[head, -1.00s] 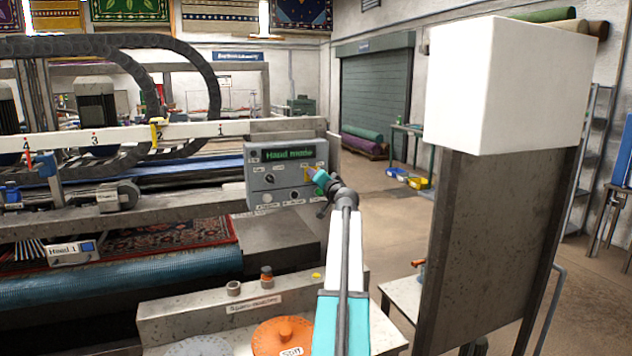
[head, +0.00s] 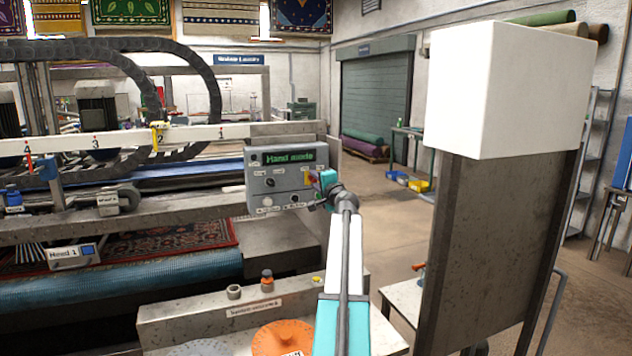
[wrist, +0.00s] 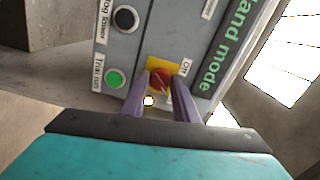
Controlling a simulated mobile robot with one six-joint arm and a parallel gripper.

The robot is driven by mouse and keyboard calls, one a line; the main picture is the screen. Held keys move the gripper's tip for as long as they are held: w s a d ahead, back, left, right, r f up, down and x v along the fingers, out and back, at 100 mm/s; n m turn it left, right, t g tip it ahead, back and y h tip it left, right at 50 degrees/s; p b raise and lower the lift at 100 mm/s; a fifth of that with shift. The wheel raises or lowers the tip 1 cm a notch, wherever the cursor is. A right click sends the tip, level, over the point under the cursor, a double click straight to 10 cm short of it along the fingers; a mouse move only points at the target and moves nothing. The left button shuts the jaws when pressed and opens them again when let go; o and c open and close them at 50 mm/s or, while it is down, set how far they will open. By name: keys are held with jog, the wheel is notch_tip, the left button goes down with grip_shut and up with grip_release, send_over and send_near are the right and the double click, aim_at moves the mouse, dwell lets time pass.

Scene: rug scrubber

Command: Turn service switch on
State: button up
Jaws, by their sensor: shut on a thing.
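The grey control panel (head: 285,172) stands at the end of the machine in the head view, its green display reading "Hand mode". In the wrist view, a red rotary switch (wrist: 159,79) sits on a yellow plate (wrist: 151,64) with an "Off" label beside it. My gripper (wrist: 160,84) has its two purple fingers on either side of the red knob, closed on it. In the head view my gripper (head: 318,182) is at the panel's right side and hides part of the switch. The switch's exact pointer position is hard to read.
A black knob (wrist: 126,18) and a green button (wrist: 115,78) labelled "Trial run" are close beside the switch. A grey post with a white box (head: 508,88) stands right of my arm. A bench with an orange disc (head: 283,337) lies below.

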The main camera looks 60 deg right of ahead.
dwell(0.3)
jog(key=o, duration=1)
jog(key=shift+o, duration=0.2)
jog(key=shift+s+a, duration=0.1)
jog(key=b+v, duration=0.2)
jog(key=v, duration=1.1)
jog(key=shift+s+b, duration=0.25)
jog(key=shift+b, duration=0.1)
jog(key=shift+a, duration=0.1)
